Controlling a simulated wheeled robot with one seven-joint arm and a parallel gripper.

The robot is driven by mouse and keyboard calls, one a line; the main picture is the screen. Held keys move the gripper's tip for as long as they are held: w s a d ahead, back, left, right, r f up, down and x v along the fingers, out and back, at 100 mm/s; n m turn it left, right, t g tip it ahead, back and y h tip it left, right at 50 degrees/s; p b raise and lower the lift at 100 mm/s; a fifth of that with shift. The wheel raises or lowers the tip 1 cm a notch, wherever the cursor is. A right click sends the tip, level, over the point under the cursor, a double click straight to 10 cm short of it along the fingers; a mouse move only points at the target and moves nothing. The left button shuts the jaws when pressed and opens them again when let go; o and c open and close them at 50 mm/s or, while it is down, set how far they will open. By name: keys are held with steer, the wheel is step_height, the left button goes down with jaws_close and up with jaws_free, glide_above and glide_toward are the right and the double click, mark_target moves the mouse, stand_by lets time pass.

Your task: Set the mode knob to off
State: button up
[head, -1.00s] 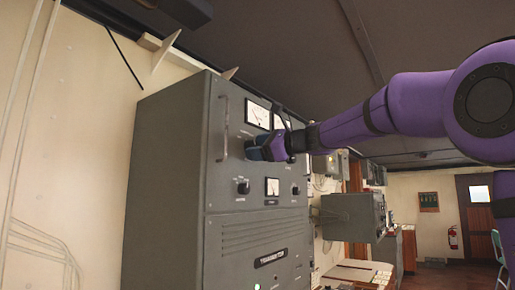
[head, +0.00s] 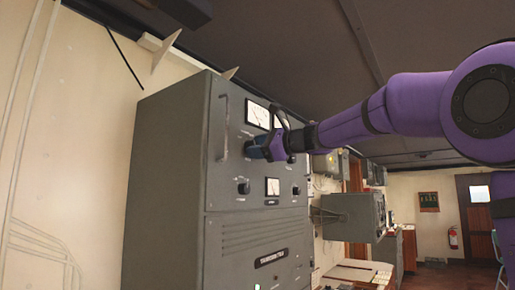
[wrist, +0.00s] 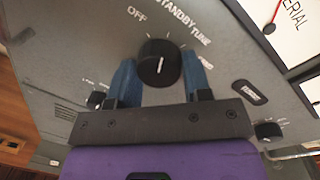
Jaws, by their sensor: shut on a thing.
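The mode knob (wrist: 160,64) is a round black knob with a white line on the grey panel (wrist: 70,60). OFF, STANDBY and TUNE are printed above it, with a partly readable label at its right. Its white line points nearly straight up in the wrist view, toward STANDBY, right of OFF. My gripper (wrist: 160,72) has blue fingers on the knob's left and right sides and is shut on it. In the head view, my gripper (head: 256,150) is at the upper part of the grey transmitter cabinet (head: 165,160) and hides the knob.
A vertical handle (head: 222,128) sticks out left of my gripper. A meter (head: 257,116) is just above it. A smaller knob (head: 243,187) and a small meter (head: 272,187) are below. A grey wall box (head: 348,215) stands farther right.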

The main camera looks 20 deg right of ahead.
steer(key=n, duration=0.6)
steer(key=shift+h, duration=0.4)
steer(key=shift+n, duration=0.4)
steer(key=o, duration=0.9)
steer(key=shift+s, duration=0.1)
steer(key=v, duration=1)
steer(key=shift+s+d+r, duration=0.1)
steer(key=shift+s+d, duration=0.1)
steer(key=shift+d, duration=0.1)
